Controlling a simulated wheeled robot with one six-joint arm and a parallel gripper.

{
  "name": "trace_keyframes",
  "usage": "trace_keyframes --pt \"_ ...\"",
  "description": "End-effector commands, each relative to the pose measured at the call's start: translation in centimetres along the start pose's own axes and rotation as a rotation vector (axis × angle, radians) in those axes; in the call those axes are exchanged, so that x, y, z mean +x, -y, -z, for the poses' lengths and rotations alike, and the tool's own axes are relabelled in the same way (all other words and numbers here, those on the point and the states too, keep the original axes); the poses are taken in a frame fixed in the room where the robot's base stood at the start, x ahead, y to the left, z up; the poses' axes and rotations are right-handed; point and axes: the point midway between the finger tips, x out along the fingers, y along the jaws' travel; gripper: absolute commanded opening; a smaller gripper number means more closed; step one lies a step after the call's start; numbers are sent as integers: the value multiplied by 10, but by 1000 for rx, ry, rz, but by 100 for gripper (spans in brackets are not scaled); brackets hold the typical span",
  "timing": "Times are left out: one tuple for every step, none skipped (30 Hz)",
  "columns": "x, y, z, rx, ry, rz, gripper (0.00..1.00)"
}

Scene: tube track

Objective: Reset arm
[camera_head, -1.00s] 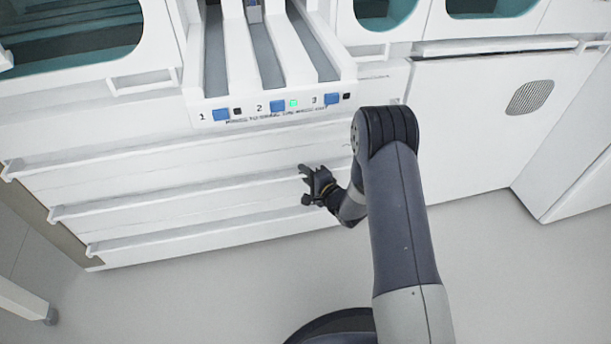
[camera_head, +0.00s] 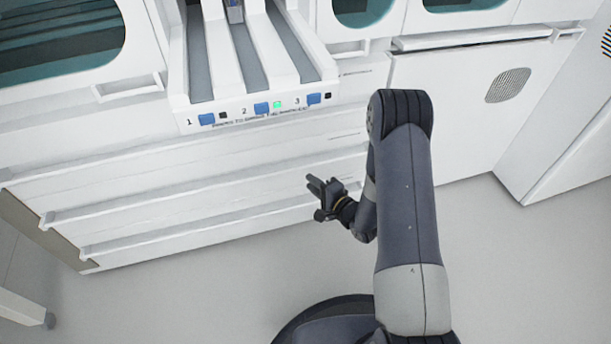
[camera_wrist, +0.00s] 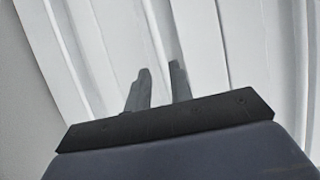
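My gripper (camera_head: 318,191) hangs in front of the white drawer fronts, below and right of the tube track (camera_head: 188,114). My dark arm is bent, with its wrist low and its elbow raised at the right. In the wrist view my gripper (camera_wrist: 160,72) shows two dark fingers with a gap between them and nothing held. The track has three grey lanes and blue buttons marked 1 (camera_head: 207,119), 2 (camera_head: 262,109) and 3 (camera_head: 314,98). A small grey-blue item (camera_head: 235,12) stands in the middle lane at the top edge.
White drawers with long ledges (camera_head: 160,205) run behind my gripper. A white cabinet with a round vent (camera_head: 508,85) stands at the right. A white table leg (camera_head: 25,305) shows at lower left. The grey floor (camera_head: 190,300) is clear in front of the drawers.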

Motion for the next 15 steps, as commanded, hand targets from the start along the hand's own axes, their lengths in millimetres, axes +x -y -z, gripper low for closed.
trace_keyframes --pt "-3 0 0 1 0 -1 21" --pt "-4 0 0 0 0 -1 21" --pt "-4 0 0 0 0 -1 21" --pt "-4 0 0 0 0 -1 21" --pt "-4 0 0 0 0 -1 21" --pt "-4 0 0 0 1 -1 21" --pt "-4 0 0 0 1 -1 21" --pt "-4 0 0 0 1 -1 21" --pt "-4 0 0 0 1 -1 21" --pt "-4 -1 0 0 1 -1 21" --pt "-4 -1 0 0 1 0 21" --pt "-3 -1 0 0 1 0 21" --pt "-2 -1 0 0 1 0 21" --pt "0 -1 0 -1 2 0 21" --pt "3 -1 0 -1 2 1 21"
